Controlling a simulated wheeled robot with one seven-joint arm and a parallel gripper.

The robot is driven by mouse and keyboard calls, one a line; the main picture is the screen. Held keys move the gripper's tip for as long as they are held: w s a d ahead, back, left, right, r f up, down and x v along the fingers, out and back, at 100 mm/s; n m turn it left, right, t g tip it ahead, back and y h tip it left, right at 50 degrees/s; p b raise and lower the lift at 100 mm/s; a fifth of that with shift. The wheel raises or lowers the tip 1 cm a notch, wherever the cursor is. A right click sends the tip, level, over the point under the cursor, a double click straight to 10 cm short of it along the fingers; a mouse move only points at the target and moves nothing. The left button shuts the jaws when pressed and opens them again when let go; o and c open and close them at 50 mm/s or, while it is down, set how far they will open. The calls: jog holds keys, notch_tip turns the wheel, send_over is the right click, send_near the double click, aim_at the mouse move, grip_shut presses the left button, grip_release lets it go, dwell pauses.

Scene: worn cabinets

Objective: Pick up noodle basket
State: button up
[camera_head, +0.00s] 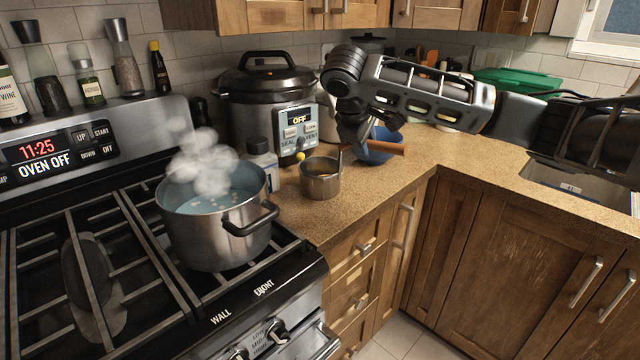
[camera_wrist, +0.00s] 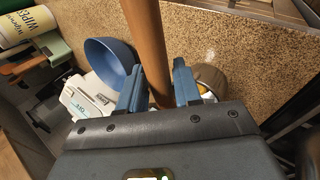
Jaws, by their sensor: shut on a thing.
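A wooden handle (camera_wrist: 148,40), likely the noodle basket's, runs between the two blue fingers of my gripper (camera_wrist: 158,85) in the wrist view. My gripper is shut on it. In the head view, the wooden handle (camera_head: 390,148) sticks out to the right of my gripper (camera_head: 357,143), in front of the blue bowl (camera_head: 374,155). The basket end is not clearly visible. A small metal pot (camera_head: 320,185) stands on the counter just left of and below my gripper, with a thin rod rising at its right rim. I cannot tell whether the rod belongs to the basket.
A large steaming pot (camera_head: 215,235) stands on the stove, left of the counter. A green container (camera_head: 515,80) is at the back. The counter right of the small pot has free room.

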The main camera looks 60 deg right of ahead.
grip_shut()
jog(key=shift+r, duration=0.1)
jog(key=shift+r+b, duration=0.4)
jog(key=shift+r, duration=1.4)
jog(key=shift+s+d+r, duration=0.1)
jog(key=shift+s+r, duration=0.15)
jog(key=s+d+r, duration=0.1)
jog(key=s+r, duration=0.5)
jog(key=s, duration=0.5)
jog(key=shift+d+r+b, duration=0.35)
jog(key=shift+r+b, duration=0.05)
